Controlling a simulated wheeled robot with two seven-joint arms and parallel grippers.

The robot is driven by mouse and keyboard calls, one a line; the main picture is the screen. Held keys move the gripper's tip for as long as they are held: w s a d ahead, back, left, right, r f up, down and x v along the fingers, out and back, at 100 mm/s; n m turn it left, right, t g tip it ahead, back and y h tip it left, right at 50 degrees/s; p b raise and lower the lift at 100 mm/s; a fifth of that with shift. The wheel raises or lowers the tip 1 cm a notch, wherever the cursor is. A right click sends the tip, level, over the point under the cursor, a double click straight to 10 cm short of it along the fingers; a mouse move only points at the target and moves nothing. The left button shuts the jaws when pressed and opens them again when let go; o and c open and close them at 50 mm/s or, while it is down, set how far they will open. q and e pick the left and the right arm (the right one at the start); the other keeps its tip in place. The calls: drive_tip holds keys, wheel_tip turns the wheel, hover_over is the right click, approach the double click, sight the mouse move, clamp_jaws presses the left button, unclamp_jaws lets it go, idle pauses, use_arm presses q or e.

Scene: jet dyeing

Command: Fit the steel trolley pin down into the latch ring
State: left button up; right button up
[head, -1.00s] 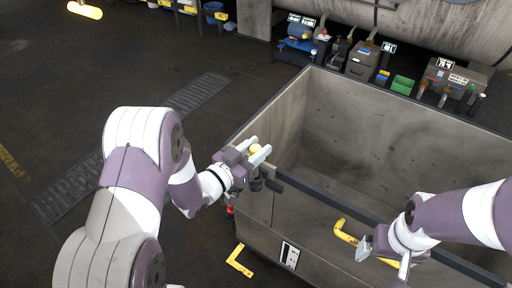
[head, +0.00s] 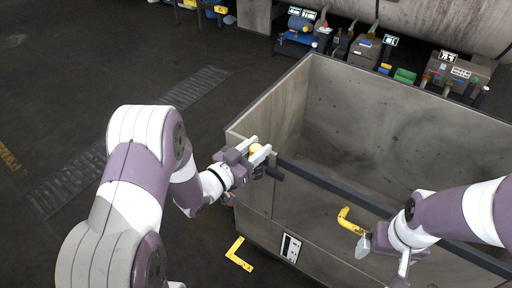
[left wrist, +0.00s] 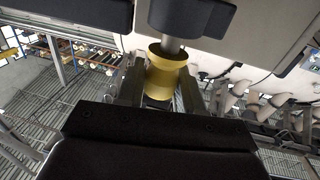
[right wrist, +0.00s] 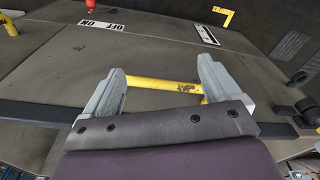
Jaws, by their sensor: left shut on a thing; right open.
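My left gripper (head: 262,156) is shut on a yellow knob (head: 256,149) at the near left corner of the grey trolley (head: 405,125). In the left wrist view the yellow knob (left wrist: 166,72) sits between the fingers, with a steel stem (left wrist: 172,46) running into a dark block (left wrist: 192,15). I take this to be the trolley pin. Whether the stem is inside the latch ring cannot be told; no ring shows clearly. My right gripper (right wrist: 160,85) is open, its fingers either side of a yellow handle bar (right wrist: 165,84). The bent yellow handle (head: 350,222) also shows on the trolley's near side.
A dark rail (head: 335,187) runs along the trolley's near rim. A yellow L mark (head: 238,255) lies on the floor. Control boxes (head: 362,50) line the machine behind.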

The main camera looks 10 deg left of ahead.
use_arm(q)
drive_tip(key=o, duration=1.2)
drive_tip(key=shift+c, duration=0.2)
drive_tip(key=v, duration=1.2)
drive_tip(key=shift+s+a, duration=0.2)
drive_tip(key=shift+s, duration=0.1)
